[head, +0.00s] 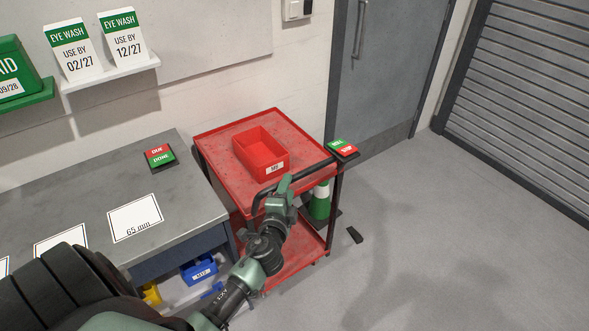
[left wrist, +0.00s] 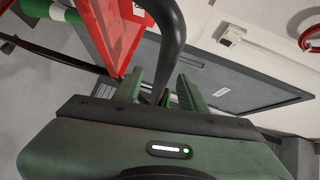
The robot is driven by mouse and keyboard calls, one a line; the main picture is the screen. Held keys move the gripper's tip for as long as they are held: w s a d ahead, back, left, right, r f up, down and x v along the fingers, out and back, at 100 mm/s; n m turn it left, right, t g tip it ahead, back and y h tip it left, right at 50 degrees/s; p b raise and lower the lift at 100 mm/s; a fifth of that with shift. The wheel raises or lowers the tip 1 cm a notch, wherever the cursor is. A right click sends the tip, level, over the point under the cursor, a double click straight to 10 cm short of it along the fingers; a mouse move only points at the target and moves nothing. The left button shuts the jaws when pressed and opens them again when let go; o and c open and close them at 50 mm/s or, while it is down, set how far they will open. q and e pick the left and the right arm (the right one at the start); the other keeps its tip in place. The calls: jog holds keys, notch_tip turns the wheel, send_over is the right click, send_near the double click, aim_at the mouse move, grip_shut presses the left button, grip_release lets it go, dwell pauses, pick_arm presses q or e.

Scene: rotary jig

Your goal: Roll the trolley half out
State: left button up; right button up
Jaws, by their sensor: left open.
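The red trolley (head: 215,141) stands against the wall beside the workbench, with a black push handle (head: 314,168) along its near side. A red bin (head: 262,153) sits on its top shelf. My left gripper (head: 281,187) is at the handle, near its left end. In the left wrist view the open fingers (left wrist: 160,88) stand either side of the dark handle bar (left wrist: 172,40), which runs down between them; contact cannot be told. A green and red sign (head: 342,149) is at the trolley's right corner. My right gripper is not in view.
The grey workbench (head: 185,205) stands close on the trolley's left, with a red and green sign (head: 160,157) on it. A grey door (head: 385,75) is behind on the right. The floor (head: 430,240) to the right is mostly clear; a small dark piece (head: 355,235) lies near the trolley.

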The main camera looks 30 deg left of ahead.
pick_arm(q)
jog(key=r+x, duration=0.1)
jog(key=x, duration=0.6)
jog(key=shift+f, duration=0.3)
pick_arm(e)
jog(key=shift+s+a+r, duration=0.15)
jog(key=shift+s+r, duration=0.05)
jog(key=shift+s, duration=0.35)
pick_arm(q)
jog(key=shift+w, duration=0.1)
grip_shut()
jog(key=shift+f, duration=0.1)
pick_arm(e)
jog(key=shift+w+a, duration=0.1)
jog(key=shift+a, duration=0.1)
